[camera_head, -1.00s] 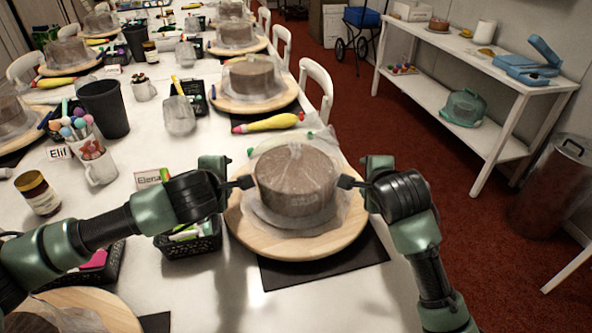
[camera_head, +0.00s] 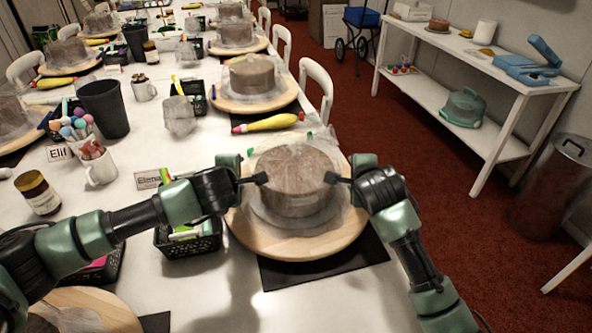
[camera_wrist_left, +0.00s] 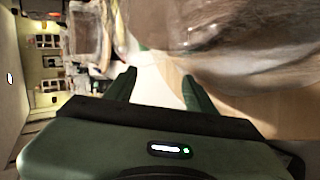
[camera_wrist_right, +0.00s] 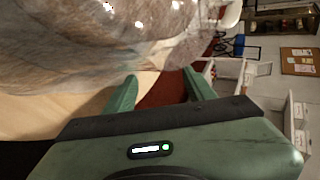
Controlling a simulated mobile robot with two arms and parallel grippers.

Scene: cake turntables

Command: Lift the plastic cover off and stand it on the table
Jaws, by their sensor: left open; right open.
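A clear plastic cover (camera_head: 318,148) lies draped over a brown round cake (camera_head: 292,190) on a wooden turntable (camera_head: 262,242). Its crumpled skirt spreads on the board around the cake. My left gripper (camera_head: 262,179) is open at the cake's upper left side. My right gripper (camera_head: 330,178) is open at its upper right side. In the left wrist view the fingers (camera_wrist_left: 158,85) are apart with the plastic (camera_wrist_left: 240,40) just beyond them. In the right wrist view the fingers (camera_wrist_right: 158,90) are apart beside the plastic (camera_wrist_right: 90,50). Whether the tips touch the plastic cannot be told.
A dark mat (camera_head: 340,262) lies under the turntable. A black basket (camera_head: 190,243), a name card (camera_head: 148,179) and a mug (camera_head: 98,165) stand to the left. A yellow piping bag (camera_head: 268,123) lies behind. Bare white table (camera_head: 225,295) shows at the front left.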

